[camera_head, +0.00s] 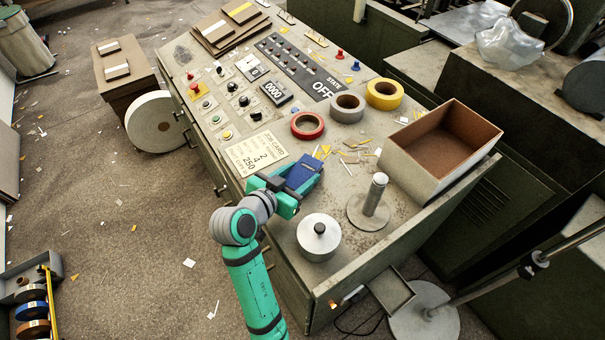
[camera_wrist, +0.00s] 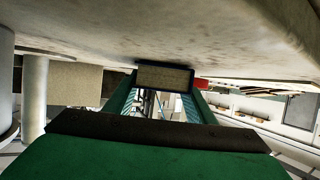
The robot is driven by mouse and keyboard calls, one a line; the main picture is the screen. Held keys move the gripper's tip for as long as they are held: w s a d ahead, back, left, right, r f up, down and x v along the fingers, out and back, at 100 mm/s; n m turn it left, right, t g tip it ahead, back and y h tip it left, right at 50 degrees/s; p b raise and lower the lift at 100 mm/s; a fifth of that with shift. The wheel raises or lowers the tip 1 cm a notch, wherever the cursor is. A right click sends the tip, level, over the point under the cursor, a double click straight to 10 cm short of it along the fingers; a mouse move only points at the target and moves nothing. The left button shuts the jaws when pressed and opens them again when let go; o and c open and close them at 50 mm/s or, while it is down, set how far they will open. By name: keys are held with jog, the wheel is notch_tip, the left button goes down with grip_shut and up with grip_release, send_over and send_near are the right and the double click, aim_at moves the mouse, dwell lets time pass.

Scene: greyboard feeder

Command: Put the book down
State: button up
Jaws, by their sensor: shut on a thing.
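My gripper (camera_head: 287,192) is shut on a small dark blue book (camera_head: 304,171), at the front edge of the worn console top (camera_head: 335,205). In the wrist view the book (camera_wrist: 165,77) shows as a pale, narrow block edge between the two green fingers (camera_wrist: 163,104). The console surface fills the top of that view, close to the book. I cannot tell whether the book touches the surface.
A job card (camera_head: 256,153) lies left of the book and a red tape roll (camera_head: 307,125) behind it. A lidded metal pot (camera_head: 319,237) and an upright spindle (camera_head: 373,200) stand to the right, near an open box (camera_head: 440,150). Paper scraps lie behind the book.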

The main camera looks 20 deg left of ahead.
jog(key=shift+f, duration=0.15)
jog(key=o, duration=1.1)
jog(key=shift+s+a+r, duration=0.1)
jog(key=shift+s+r, duration=0.1)
jog(key=shift+r, duration=0.05)
jog(key=v, duration=1.1)
jog(key=shift+s+r, duration=0.2)
jog(key=shift+s, duration=0.05)
jog(key=shift+w, duration=0.1)
